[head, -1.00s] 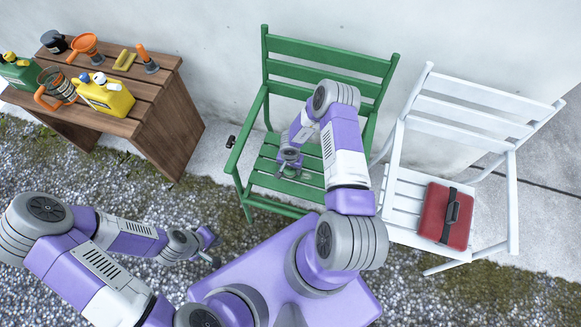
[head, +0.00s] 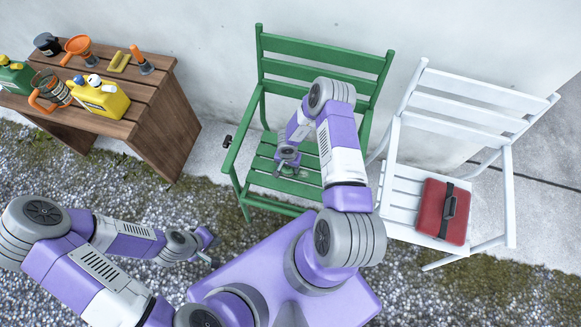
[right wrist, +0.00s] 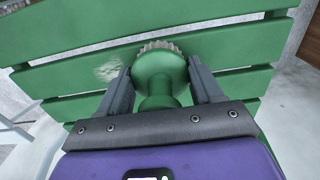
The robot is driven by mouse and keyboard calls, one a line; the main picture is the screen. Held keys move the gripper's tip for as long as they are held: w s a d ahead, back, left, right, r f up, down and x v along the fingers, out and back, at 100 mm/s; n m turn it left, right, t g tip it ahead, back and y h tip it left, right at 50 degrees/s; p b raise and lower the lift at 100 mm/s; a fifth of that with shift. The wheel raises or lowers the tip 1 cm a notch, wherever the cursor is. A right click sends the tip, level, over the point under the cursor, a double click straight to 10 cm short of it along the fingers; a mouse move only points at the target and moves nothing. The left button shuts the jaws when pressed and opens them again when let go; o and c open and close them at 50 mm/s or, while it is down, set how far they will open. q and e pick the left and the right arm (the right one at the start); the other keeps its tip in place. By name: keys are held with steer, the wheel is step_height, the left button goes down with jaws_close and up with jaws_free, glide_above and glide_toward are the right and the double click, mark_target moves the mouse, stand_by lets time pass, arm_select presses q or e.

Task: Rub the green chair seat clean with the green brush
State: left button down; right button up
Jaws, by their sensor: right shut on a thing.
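The green chair (head: 318,66) stands against the wall, with its slatted seat (head: 262,164) partly hidden under my right arm. My right gripper (head: 288,168) is over the seat. In the right wrist view, my right gripper (right wrist: 160,88) is shut on the green brush (right wrist: 160,72), with its pale bristle edge showing at the far side, over the green slats. I cannot tell whether the bristles touch the slats. A pale smudge (right wrist: 108,70) marks a slat left of the brush. My left gripper (head: 207,246) is empty over the gravel; its fingers are too small to judge.
A wooden bench (head: 160,112) at the left holds a yellow can (head: 100,97), a green can (head: 14,76), an orange funnel (head: 78,46) and other items. A white chair (head: 402,195) with a red case (head: 443,212) stands close on the right. The green chair's armrests flank the seat.

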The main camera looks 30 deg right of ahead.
steer(key=shift+w+a+f, duration=0.1)
steer(key=shift+a+f, duration=0.05)
steer(key=shift+a, duration=0.1)
steer(key=shift+s+d+p, duration=0.3)
steer(key=shift+s+d, duration=0.3)
steer(key=shift+s, duration=0.1)
steer(key=shift+w, duration=0.15)
steer(key=shift+w+a+b, duration=0.35)
steer(key=shift+w+a, duration=0.2)
stand_by(0.3)
